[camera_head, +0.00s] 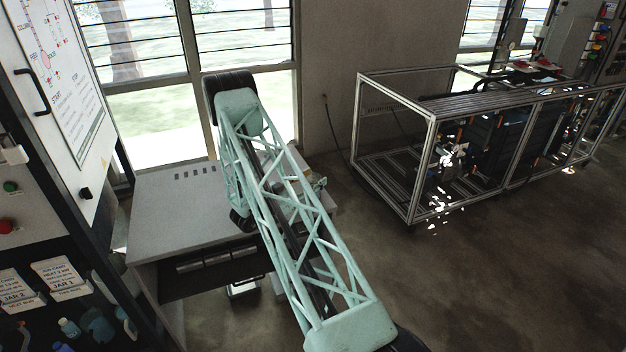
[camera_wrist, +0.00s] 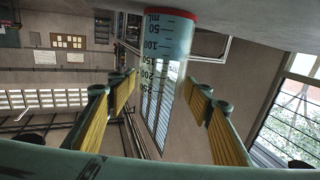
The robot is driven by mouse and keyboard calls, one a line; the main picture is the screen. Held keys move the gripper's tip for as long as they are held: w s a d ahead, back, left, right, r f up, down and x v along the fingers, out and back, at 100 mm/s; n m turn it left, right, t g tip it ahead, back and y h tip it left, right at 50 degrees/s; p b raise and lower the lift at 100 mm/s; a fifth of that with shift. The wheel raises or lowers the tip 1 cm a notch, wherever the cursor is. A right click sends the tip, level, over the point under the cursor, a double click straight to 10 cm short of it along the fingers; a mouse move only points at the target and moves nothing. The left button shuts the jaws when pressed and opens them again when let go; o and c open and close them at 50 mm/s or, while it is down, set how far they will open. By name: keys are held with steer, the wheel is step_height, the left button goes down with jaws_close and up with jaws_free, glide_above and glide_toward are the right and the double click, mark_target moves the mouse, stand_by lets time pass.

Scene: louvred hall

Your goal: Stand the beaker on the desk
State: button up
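The beaker (camera_wrist: 168,45) is clear and bluish with dark volume marks and a red end. In the wrist view it is at the top centre, its red end up against a grey surface. That surface looks like the top of the desk (camera_wrist: 255,12), seen upside down. My gripper (camera_wrist: 161,82) is open, one yellow-padded finger on each side below the beaker. The beaker lies in line with the gap, around and beyond the fingertips, with no clear grip on it. In the head view the desk (camera_head: 165,210) is partly covered by my arm, and I cannot make out the beaker.
A panel cabinet (camera_head: 60,110) with buttons and jars borders the desk on the left. A metal frame with equipment (camera_head: 432,165) stands to the right on the floor. Louvred windows (camera_head: 140,50) are behind. The desk's left part is bare, and the floor at lower right is clear.

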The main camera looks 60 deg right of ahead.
steer(key=shift+r, duration=0.2)
stand_by(0.3)
steer(key=w+a, duration=0.2)
steer(key=a, duration=0.9)
steer(key=shift+a+p, duration=0.4)
steer(key=shift+p, duration=0.05)
steer(key=shift+w, duration=0.1)
